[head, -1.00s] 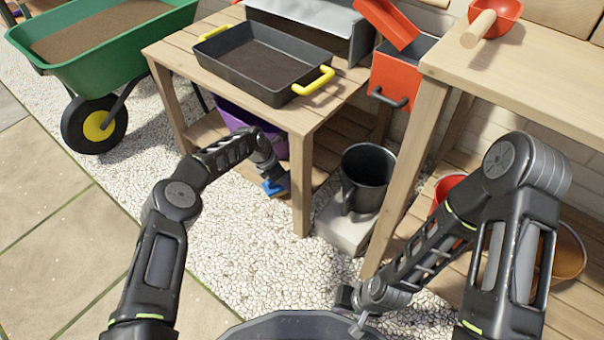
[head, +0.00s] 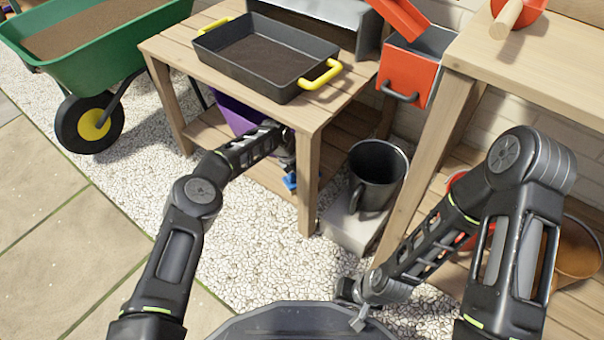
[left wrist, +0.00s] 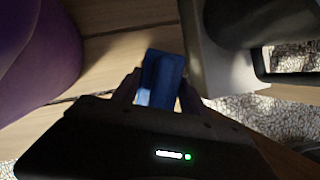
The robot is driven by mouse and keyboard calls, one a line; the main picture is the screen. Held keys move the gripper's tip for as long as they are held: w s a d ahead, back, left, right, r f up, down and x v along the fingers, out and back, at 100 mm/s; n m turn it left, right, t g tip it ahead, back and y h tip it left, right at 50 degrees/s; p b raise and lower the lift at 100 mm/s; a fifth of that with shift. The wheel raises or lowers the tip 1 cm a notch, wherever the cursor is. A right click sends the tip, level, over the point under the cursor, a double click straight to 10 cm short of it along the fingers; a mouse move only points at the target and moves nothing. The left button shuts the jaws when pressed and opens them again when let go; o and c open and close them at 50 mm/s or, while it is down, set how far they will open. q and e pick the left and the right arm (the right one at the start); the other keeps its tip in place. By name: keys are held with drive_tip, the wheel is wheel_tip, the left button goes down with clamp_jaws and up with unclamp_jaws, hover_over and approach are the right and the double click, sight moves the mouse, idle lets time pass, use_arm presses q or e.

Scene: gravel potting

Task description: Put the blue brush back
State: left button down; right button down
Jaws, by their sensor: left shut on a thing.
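The blue brush (left wrist: 160,80) is between the fingers of my left gripper (left wrist: 157,92), which is shut on it. In the head view a small blue part of the brush (head: 290,181) shows beside the front leg of the low wooden table. My left gripper there is mostly hidden under the tabletop and behind my arm. In the left wrist view the brush is over the wooden lower shelf (left wrist: 115,55). My right gripper (head: 355,308) is low over the gravel at the front; its fingers are too small to tell open from shut.
A purple tub (head: 232,113) stands on the lower shelf, close left of the brush. The table leg (head: 308,185) is just right of it. A dark pot (head: 376,175) stands on a pale block. A black tray (head: 265,65) with yellow handles is on the tabletop.

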use_arm(q)
drive_tip(key=shift+f, duration=0.1)
drive_tip(key=c, duration=0.6)
unclamp_jaws()
